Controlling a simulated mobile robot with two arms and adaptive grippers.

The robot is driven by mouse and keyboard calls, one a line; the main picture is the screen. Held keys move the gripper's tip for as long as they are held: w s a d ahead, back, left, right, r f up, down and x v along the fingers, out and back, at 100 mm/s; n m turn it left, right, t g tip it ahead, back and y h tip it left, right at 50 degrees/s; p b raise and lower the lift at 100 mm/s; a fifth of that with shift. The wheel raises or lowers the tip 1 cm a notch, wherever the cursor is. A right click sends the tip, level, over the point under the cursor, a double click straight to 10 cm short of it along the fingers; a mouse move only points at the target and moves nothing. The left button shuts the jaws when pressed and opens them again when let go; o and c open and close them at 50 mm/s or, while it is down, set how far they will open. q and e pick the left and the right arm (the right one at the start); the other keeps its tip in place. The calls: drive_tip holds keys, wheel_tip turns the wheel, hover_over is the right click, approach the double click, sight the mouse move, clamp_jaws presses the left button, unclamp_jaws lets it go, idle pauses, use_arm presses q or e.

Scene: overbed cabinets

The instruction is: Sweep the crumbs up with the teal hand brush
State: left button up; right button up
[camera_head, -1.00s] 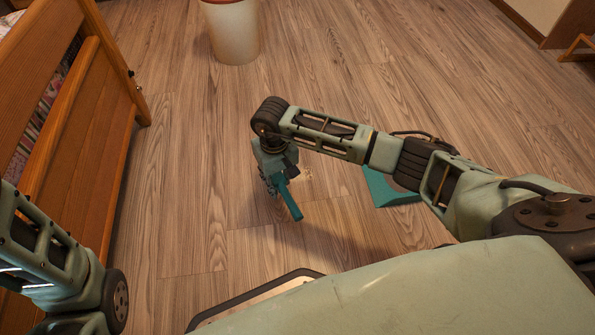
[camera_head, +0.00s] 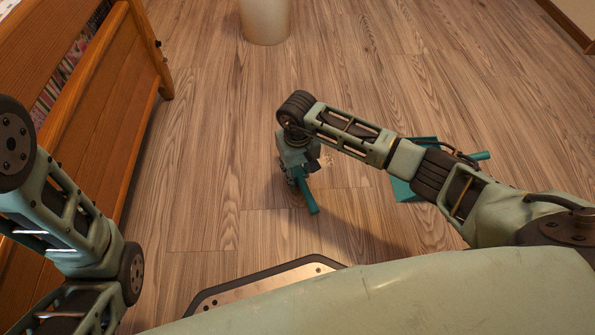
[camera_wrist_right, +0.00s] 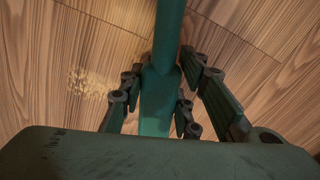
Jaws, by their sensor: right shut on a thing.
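The teal hand brush (camera_head: 310,197) is in my right gripper (camera_head: 298,176), low over the wooden floor. In the right wrist view the gripper (camera_wrist_right: 158,92) has its fingers on both sides of the brush's teal handle (camera_wrist_right: 168,35). The bristles are hidden, and I cannot tell if they touch the floor. A small patch of pale crumbs (camera_head: 327,160) lies on the floor just right of the gripper. The crumbs (camera_wrist_right: 90,83) show left of the brush in the wrist view. My left arm is at the left; its gripper is out of view.
A teal dustpan (camera_head: 402,190) lies on the floor to the right, partly hidden by my right arm. A pale bin (camera_head: 265,22) stands at the back. A wooden bed frame (camera_head: 100,120) borders the left. The floor between bin and gripper is clear.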

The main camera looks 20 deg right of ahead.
drive_tip(key=shift+f+b, duration=0.5)
drive_tip(key=shift+f, duration=0.1)
drive_tip(key=shift+s+d+r+p, duration=0.15)
drive_tip(key=shift+d+p, duration=0.1)
drive_tip(key=shift+d, duration=0.35)
drive_tip(key=shift+s+d+r+p, duration=0.1)
drive_tip(key=shift+s+d+p, duration=0.1)
drive_tip(key=shift+d, duration=0.35)
drive_tip(key=shift+s+d+f, duration=0.15)
drive_tip(key=shift+s+d, duration=0.05)
drive_tip(key=shift+d, duration=0.6)
drive_tip(key=shift+s+d+f, duration=0.1)
drive_tip(key=shift+s+d, duration=0.1)
drive_tip(key=shift+d, duration=0.55)
drive_tip(key=shift+s+d+p, duration=0.15)
drive_tip(key=shift+s+d, duration=0.1)
drive_tip(key=shift+d, duration=0.5)
drive_tip(key=shift+s+d+p, duration=0.15)
drive_tip(key=shift+s+d, duration=0.05)
drive_tip(key=shift+d, duration=0.55)
drive_tip(key=shift+s+d+p, duration=0.15)
drive_tip(key=shift+s+d, duration=0.1)
drive_tip(key=shift+d, duration=0.5)
drive_tip(key=shift+s+d, duration=0.35)
drive_tip(key=shift+d, duration=0.95)
drive_tip(key=shift+s+d, duration=0.35)
drive_tip(key=shift+d, duration=0.95)
drive_tip(key=shift+s+d, duration=0.35)
drive_tip(key=shift+d, duration=0.95)
